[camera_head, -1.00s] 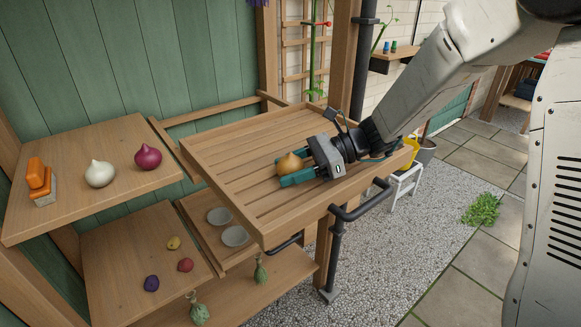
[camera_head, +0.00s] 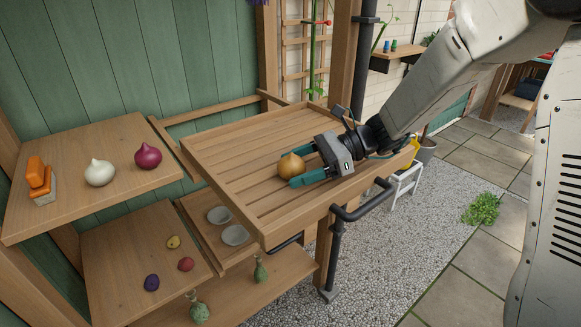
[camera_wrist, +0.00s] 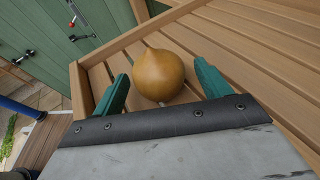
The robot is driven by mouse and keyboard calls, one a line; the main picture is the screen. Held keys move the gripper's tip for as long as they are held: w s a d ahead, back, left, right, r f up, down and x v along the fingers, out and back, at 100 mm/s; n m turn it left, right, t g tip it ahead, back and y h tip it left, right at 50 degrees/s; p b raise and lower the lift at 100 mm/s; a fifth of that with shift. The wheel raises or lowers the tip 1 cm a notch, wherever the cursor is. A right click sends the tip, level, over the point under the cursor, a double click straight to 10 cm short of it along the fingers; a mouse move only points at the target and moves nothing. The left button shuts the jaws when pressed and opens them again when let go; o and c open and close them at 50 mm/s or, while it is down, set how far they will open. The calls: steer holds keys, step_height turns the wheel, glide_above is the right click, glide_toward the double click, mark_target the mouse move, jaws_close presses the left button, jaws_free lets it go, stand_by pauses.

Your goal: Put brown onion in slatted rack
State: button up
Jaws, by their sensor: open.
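The brown onion (camera_head: 291,166) rests on the slats of the slatted rack (camera_head: 222,157), near its right-hand part. It also shows in the wrist view (camera_wrist: 158,75), just ahead of and between the finger lines. My gripper (camera_head: 304,166) is open, its teal fingers apart. In the wrist view the fingers (camera_wrist: 160,84) stand on either side of the onion's near part, with a visible gap to each side. The onion sits on the slats with its tip up.
A shelf at left holds a white onion (camera_head: 100,173), a red onion (camera_head: 148,156) and an orange-topped block (camera_head: 40,178). The rack's left part is clear.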

steer(key=v, duration=1)
steer(key=shift+w+d+r, duration=0.1)
steer(key=shift+d+r, duration=0.05)
steer(key=shift+r, duration=0.1)
steer(key=s+d+n+t+h, duration=0.1)
steer(key=s+d+n+h, duration=0.2)
steer(key=s, duration=0.6)
steer(key=s+d+r+n+t+h, duration=0.1)
steer(key=s+d+n+h, duration=0.3)
steer(key=s+n+h, duration=0.2)
steer(key=s+d+n+t+h, duration=0.1)
steer(key=s+d+n+h, duration=0.3)
steer(key=s+n, duration=0.3)
steer(key=s+h, duration=0.1)
steer(key=s, duration=0.4)
steer(key=shift+s+r+n, duration=0.3)
steer(key=shift+s+n, duration=0.05)
steer(key=shift+n, duration=0.05)
